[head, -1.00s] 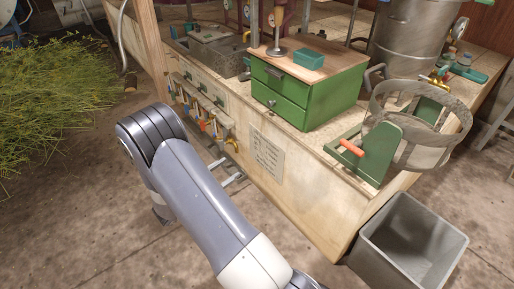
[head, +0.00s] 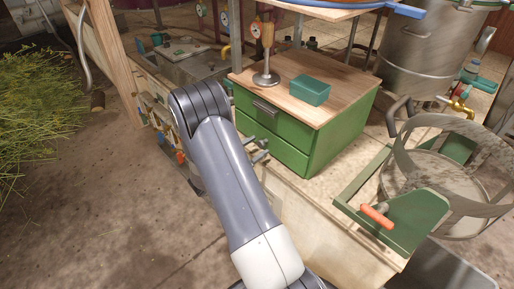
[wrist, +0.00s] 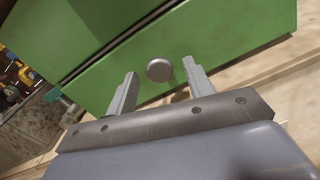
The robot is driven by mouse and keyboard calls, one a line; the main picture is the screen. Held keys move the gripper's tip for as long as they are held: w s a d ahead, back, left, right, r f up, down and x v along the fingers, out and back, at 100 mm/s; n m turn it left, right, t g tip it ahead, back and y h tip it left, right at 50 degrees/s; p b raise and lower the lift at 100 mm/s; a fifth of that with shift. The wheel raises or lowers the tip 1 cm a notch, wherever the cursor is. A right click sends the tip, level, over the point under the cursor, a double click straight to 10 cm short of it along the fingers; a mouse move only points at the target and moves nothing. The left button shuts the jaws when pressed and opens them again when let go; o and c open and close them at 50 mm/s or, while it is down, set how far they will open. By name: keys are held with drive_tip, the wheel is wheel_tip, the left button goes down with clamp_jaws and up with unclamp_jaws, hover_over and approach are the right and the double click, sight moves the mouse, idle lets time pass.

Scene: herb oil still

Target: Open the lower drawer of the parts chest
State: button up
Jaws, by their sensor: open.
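The green parts chest (head: 335,137) stands on the bench with a wooden top. Its upper drawer has a dark cup pull (head: 265,107). The lower drawer (head: 284,156) appears closed, and its front is partly hidden behind my arm in the head view. In the wrist view, the lower drawer's round grey knob (wrist: 159,69) lies between and beyond the fingertips of my gripper (wrist: 161,74). The jaws are open, with one finger on each side of the knob and no visible contact. My gripper also shows in the head view (head: 258,147), close to the drawer front.
Open floor lies at left.

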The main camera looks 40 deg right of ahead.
drive_tip(key=shift+d, duration=0.5)
clamp_jaws()
idle(0.3)
